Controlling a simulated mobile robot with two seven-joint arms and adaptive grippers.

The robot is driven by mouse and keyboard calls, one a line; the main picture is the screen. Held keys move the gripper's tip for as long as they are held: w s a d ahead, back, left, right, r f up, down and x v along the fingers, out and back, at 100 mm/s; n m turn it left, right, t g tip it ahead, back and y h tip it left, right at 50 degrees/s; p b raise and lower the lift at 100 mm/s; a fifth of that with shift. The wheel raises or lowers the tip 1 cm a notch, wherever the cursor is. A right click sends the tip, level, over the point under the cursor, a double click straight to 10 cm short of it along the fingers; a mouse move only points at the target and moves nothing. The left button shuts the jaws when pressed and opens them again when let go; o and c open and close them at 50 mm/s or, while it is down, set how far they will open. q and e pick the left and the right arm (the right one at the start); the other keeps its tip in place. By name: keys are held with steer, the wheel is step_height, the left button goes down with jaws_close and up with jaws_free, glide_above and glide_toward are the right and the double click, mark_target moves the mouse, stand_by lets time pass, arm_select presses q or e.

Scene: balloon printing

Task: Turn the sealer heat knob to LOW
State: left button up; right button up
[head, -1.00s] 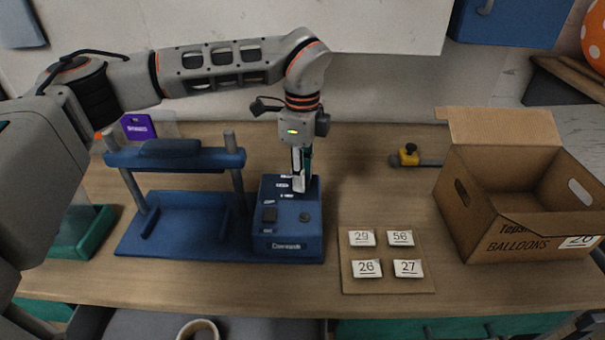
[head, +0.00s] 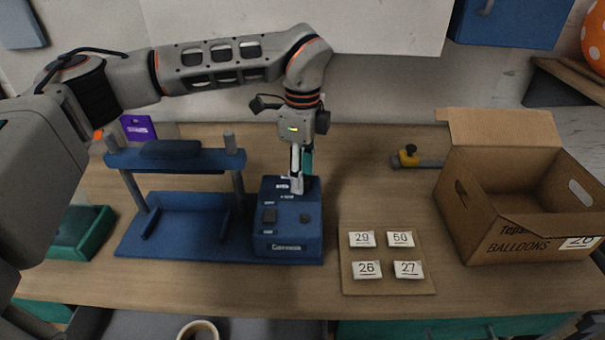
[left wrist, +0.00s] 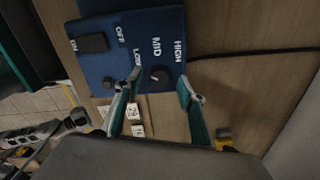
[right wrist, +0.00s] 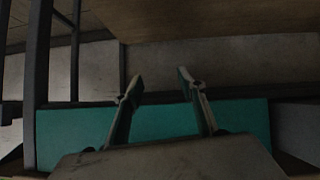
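The blue sealer (head: 288,243) stands on the table. Its heat knob (left wrist: 160,76) is a small black dial on the sealer's top face, with OFF, LOW, MID and HIGH labels beside it in the left wrist view. Its pointer direction is too small to tell surely. My left gripper (left wrist: 159,84) is open, its fingertips on either side of the knob with gaps visible. In the head view the left gripper (head: 300,186) points down over the sealer's rear top and hides the knob. My right gripper (right wrist: 156,88) is open and empty, away from the sealer.
A black switch (head: 269,215) and a round dark button (head: 304,218) are on the sealer's front part. The blue press frame (head: 175,159) stands left. A card board (head: 388,284) and an open carton (head: 520,225) are right. A yellow-topped tool (head: 408,155) lies behind.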

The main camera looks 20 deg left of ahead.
arm_select(q)
step_height(320, 180, up, 11)
steer(key=shift+r, duration=0.2)
stand_by(0.5)
